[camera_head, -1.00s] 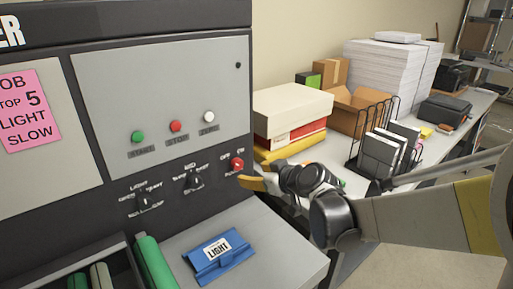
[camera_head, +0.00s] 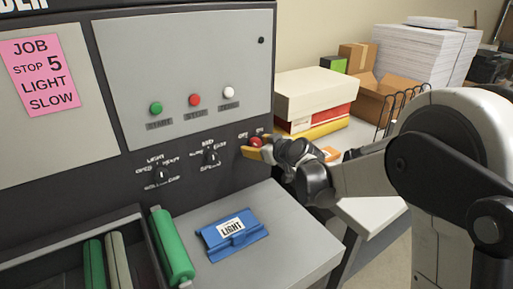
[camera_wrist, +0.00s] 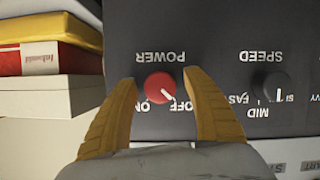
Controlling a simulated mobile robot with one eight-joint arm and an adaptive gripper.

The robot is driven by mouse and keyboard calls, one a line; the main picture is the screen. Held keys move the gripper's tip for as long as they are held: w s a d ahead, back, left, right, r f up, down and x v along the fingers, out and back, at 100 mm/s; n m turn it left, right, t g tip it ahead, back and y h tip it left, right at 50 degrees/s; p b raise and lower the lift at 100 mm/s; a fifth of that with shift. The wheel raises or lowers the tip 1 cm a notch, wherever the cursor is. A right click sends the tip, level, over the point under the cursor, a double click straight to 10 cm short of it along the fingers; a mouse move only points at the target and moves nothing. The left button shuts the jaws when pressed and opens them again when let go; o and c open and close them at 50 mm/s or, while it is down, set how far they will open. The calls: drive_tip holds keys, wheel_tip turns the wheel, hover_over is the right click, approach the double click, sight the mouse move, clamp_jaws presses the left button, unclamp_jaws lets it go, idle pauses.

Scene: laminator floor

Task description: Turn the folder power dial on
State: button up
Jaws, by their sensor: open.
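The red folder power dial (camera_wrist: 159,88) sits on the dark panel between the two yellow fingers of my open gripper (camera_wrist: 158,80) in the wrist view. That view is upside down, with POWER, ON and OFF lettering around the dial. The dial's white mark points toward OFF. The fingers are on either side of the dial, and I cannot tell whether they touch it. In the head view the dial (camera_head: 256,142) shows at the panel's right end, with my gripper (camera_head: 252,150) at it and partly covering it.
The black speed dial (camera_wrist: 275,87) is beside the power dial; a light dial (camera_head: 161,176) is further left. Green, red and white buttons (camera_head: 195,101) are above. A blue LIGHT piece (camera_head: 232,238) lies on the grey shelf below. Boxes (camera_head: 315,95) stand on the table to the right.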

drive_tip(key=c, duration=1.2)
drive_tip(key=shift+o, duration=0.2)
drive_tip(key=m+g+y, duration=0.1)
drive_tip(key=m, duration=0.2)
drive_tip(key=shift+y, duration=0.4)
drive_tip(key=m+y, duration=0.2)
drive_tip(key=m, duration=0.1)
drive_tip(key=shift+g+b, duration=0.3)
drive_tip(key=shift+g, duration=0.1)
drive_tip(key=m+y+b, duration=0.1)
drive_tip(key=m+y, duration=0.1)
drive_tip(key=m, duration=0.1)
drive_tip(key=m+y+b, duration=0.1)
drive_tip(key=m, duration=0.3)
drive_tip(key=shift+y+b, duration=0.3)
drive_tip(key=shift+b, duration=0.05)
